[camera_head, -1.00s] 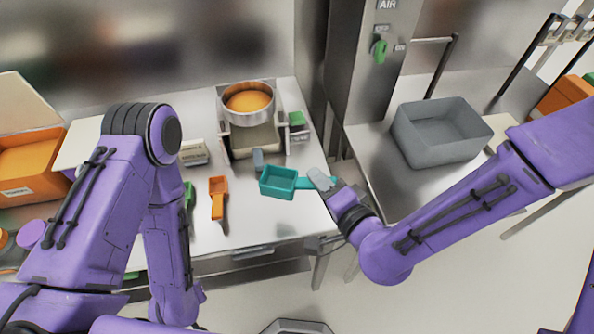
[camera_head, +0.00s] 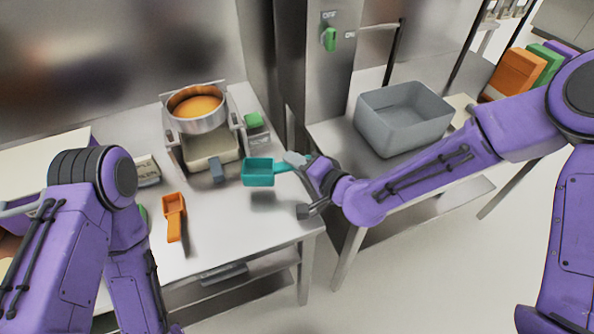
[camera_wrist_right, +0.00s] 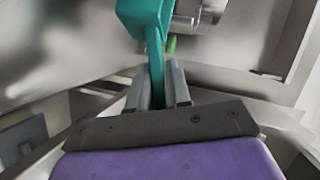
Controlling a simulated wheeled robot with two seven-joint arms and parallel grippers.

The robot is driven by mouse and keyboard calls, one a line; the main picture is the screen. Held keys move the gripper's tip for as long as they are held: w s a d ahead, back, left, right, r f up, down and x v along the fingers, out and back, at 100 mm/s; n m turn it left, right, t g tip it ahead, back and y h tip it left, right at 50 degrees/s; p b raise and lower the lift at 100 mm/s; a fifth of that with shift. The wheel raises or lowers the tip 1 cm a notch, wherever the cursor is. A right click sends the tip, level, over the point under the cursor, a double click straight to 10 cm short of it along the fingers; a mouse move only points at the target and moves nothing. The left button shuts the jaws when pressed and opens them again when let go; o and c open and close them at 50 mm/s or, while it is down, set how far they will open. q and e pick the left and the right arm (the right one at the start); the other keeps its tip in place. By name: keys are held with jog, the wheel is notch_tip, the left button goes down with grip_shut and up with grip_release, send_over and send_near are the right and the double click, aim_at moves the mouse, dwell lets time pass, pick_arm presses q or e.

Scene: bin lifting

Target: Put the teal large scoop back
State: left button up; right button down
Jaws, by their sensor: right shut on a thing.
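The teal large scoop (camera_head: 258,173) is in the middle of the head view, its cup to the left and its handle to the right. My right gripper (camera_head: 296,160) is shut on the handle and holds the scoop over the right part of the steel table (camera_head: 222,236). In the right wrist view, the teal handle (camera_wrist_right: 155,55) runs between the two fingers of the right gripper (camera_wrist_right: 158,88). My left arm is at the left of the head view, but its gripper does not show.
A pan of orange contents (camera_head: 197,118) sits on a stand behind the scoop. An orange scoop (camera_head: 174,213) lies on the table at left. A grey bin (camera_head: 402,133) stands on the right counter. A steel column (camera_head: 333,70) rises between the surfaces.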

jog(key=f, duration=0.1)
jog(key=w+f+p, duration=0.1)
jog(key=f, duration=0.1)
jog(key=shift+d+f, duration=0.15)
jog(key=shift+f, duration=0.55)
jog(key=shift+f, duration=0.15)
jog(key=c, duration=1.1)
grip_release()
